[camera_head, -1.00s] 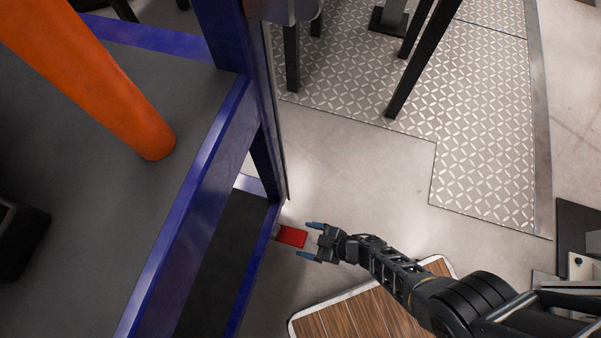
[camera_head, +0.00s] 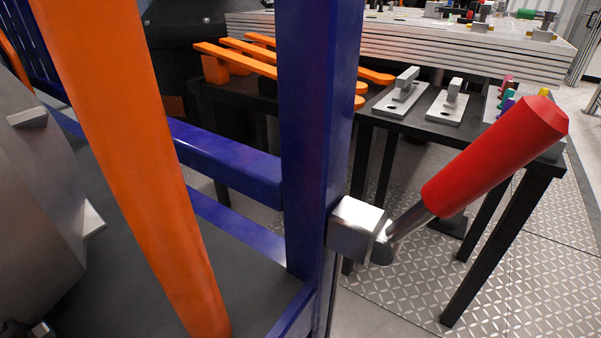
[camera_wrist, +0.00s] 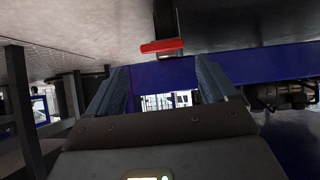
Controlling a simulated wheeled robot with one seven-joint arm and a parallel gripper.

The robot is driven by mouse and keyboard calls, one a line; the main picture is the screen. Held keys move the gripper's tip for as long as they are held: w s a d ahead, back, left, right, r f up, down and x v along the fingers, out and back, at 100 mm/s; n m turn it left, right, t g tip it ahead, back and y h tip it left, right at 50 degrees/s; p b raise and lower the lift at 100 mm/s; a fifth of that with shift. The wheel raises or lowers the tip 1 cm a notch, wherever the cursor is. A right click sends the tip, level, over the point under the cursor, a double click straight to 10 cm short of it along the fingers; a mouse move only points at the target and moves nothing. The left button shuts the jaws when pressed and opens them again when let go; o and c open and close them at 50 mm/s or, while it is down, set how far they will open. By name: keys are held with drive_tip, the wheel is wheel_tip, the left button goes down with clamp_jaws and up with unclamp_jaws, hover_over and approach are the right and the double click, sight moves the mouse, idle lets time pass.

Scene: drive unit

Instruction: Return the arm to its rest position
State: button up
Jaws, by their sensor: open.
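My gripper (camera_wrist: 166,92) shows in the wrist view with its two fingers spread apart and nothing between them. It faces a blue beam (camera_wrist: 275,62) of the frame. My arm and gripper do not show in the head view.
In the head view a blue post (camera_head: 315,130) carries a lever with a red handle (camera_head: 495,155). An orange pole (camera_head: 130,160) stands at left. Behind is a black table (camera_head: 425,128) with orange tools (camera_head: 235,60) and grey blocks. Patterned floor plates (camera_head: 480,270) lie below.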

drive_tip(key=s+d+r+m+t+h, duration=0.2)
drive_tip(key=s+d+r, duration=0.1)
drive_tip(key=r, duration=0.6)
drive_tip(key=s+d+r+m+t+h, duration=0.2)
drive_tip(key=s+d+r+t, duration=0.15)
drive_tip(key=r, duration=0.55)
drive_tip(key=s+d+r+m+t+h, duration=0.1)
drive_tip(key=s+d+r+m+h, duration=0.2)
drive_tip(key=r, duration=0.6)
drive_tip(key=s+d+r+m+p, duration=0.1)
drive_tip(key=r+p, duration=0.5)
drive_tip(key=r, duration=1.3)
drive_tip(key=s+d+r+m+t+h+p, duration=0.1)
drive_tip(key=r+p, duration=0.6)
drive_tip(key=r, duration=1.2)
drive_tip(key=shift+s+m, duration=0.6)
drive_tip(key=shift+s, duration=0.15)
